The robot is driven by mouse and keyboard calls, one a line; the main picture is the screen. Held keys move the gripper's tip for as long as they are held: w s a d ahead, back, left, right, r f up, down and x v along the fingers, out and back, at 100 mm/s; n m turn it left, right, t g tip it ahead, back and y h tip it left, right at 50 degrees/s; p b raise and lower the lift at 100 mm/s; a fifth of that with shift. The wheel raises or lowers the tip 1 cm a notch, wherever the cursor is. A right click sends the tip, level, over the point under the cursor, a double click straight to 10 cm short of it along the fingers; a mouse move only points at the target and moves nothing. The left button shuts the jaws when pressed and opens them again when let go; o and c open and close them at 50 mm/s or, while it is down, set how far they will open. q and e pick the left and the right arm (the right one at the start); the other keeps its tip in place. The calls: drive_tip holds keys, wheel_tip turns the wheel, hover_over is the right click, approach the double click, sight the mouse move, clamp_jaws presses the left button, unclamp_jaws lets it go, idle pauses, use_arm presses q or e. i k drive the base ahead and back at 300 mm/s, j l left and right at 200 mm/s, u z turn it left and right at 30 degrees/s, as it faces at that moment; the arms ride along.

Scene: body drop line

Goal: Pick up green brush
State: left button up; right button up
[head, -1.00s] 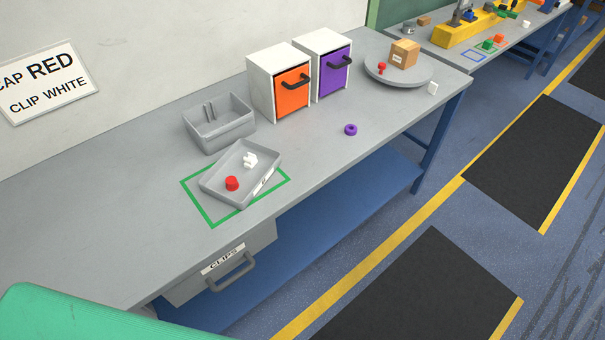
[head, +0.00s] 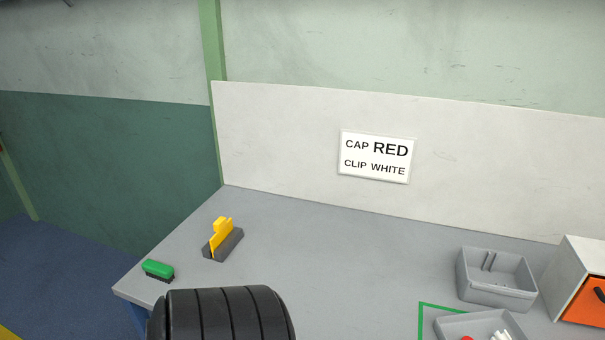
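The green brush (head: 158,269) lies at the left end of the grey workbench (head: 330,270), close to its left edge. It has a green back and dark bristles facing down. Neither of my grippers is in view, and nothing is seen touching the brush.
A yellow tool with a grey base (head: 222,240) stands just right of the brush. A black ribbed cylinder (head: 225,318) fills the bottom, in front of the bench. A grey bin (head: 496,278), a grey tray (head: 455,325) and an orange-fronted cabinet (head: 588,300) are at right. The bench middle is clear.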

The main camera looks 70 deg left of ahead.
sight(158, 271)
drive_tip(key=u, duration=3.2)
